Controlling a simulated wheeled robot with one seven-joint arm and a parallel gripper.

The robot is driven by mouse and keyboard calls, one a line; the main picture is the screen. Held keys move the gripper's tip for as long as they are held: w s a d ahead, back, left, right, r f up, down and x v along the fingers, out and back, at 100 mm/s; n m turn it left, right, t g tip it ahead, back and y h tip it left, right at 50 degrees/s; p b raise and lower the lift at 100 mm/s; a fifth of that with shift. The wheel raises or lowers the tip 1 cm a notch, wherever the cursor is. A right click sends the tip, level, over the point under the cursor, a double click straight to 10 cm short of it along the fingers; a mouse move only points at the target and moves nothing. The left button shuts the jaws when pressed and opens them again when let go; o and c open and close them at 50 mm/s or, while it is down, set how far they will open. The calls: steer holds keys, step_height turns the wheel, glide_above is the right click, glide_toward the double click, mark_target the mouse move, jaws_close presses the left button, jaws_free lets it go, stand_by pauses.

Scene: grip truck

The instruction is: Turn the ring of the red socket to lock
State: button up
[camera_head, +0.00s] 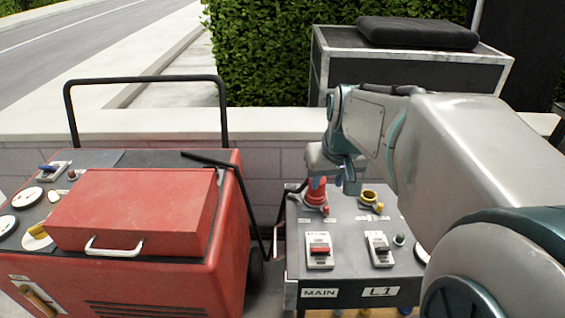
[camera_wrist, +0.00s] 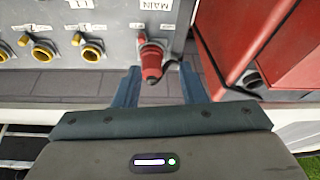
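The red socket (camera_head: 316,194) stands at the back left of the grey panel box (camera_head: 345,255), with a red plug-like body rising from it. In the wrist view the red socket (camera_wrist: 152,58) points toward me, with a dark tip. My gripper (camera_wrist: 160,75) is open; its two blue-grey fingers are apart on either side of the red body, with gaps showing. I cannot tell whether the fingers reach the ring. In the head view my gripper (camera_head: 334,176) is just above and beside the socket, and my arm hides part of the box.
A yellow-ringed socket (camera_head: 370,197) sits right of the red one; several show in the wrist view. Switches (camera_head: 319,250) are on the box's front. A red generator (camera_head: 130,240) with a black handle stands close on the left. A low wall (camera_head: 265,122) runs behind.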

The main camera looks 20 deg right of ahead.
steer(key=b, duration=0.5)
glide_toward(327, 207)
steer(key=b+x, duration=0.4)
steer(key=x, duration=0.4)
steer(key=shift+w+f, duration=0.1)
steer(key=shift+f, duration=0.2)
jaws_close()
